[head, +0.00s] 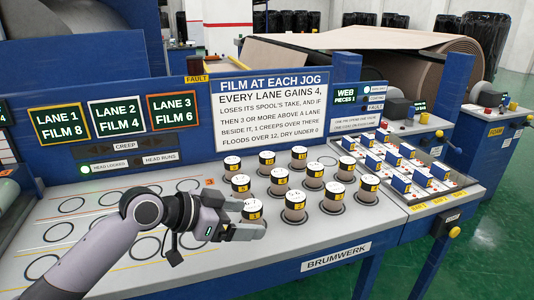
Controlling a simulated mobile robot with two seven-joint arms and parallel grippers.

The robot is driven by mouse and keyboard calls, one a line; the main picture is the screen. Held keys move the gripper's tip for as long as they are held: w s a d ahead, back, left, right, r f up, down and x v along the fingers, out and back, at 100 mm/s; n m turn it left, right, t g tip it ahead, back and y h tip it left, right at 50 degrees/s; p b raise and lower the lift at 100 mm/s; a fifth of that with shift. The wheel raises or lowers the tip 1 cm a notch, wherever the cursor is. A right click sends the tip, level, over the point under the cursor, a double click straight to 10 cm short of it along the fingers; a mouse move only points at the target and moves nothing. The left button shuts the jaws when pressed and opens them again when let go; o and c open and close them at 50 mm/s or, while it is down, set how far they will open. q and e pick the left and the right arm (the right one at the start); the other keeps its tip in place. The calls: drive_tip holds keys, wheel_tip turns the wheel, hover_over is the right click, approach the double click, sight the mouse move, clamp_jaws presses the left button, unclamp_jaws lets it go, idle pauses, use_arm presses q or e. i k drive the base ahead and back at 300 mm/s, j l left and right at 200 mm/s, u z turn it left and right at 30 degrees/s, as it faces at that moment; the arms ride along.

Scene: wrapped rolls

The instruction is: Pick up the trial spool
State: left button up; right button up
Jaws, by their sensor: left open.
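Several short spools with white tops, dark bands and yellow number tags stand upright in rows on the grey bench top in the head view. The nearest is a front-left spool (252,208); others include a front-middle spool (295,199) and a front-right spool (334,192). No label reading "trial" is legible, so I cannot tell which is the trial spool. My left gripper (248,222) is open, at the front-left spool, its fingers pointing right and partly hiding that spool's lower part. I cannot tell whether they touch it. My right gripper is not in view.
A sign (272,110) and lane displays reading FILM 8, 4 and 6 stand on the blue panel behind. Printed rings on the bench's left half (72,205) are empty. A tray of small blue-and-white pieces (400,170) stands right. A large brown roll (455,65) lies behind.

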sight(266, 159)
drive_tip(key=i, duration=1)
